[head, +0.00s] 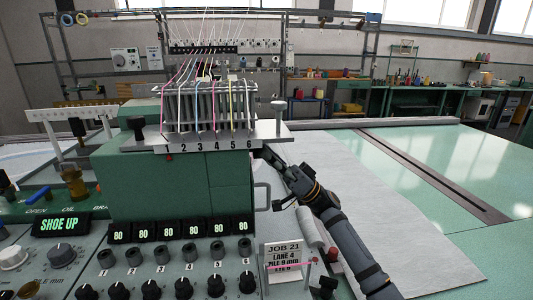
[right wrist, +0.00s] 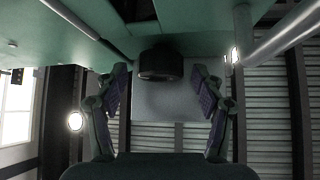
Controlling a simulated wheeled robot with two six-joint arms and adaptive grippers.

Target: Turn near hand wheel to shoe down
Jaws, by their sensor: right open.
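The green tufting machine head (head: 185,190) stands at centre left in the head view, and its display (head: 60,224) reads SHOE UP. My right gripper (head: 272,160) reaches in from the lower right to the head's right side, under the grey numbered plate (head: 265,132). In the right wrist view my right gripper (right wrist: 160,90) is open, with a finger on each side. A dark round knob (right wrist: 160,63) shows beyond and between the fingers; I cannot tell for sure that it is the near hand wheel. No contact is visible. My left gripper is not in view.
A control panel with several black knobs (head: 190,253) lies in front. A curved handle (head: 262,196) is on the head's side. Pale cloth (head: 390,190) covers the table at right, which is mostly clear.

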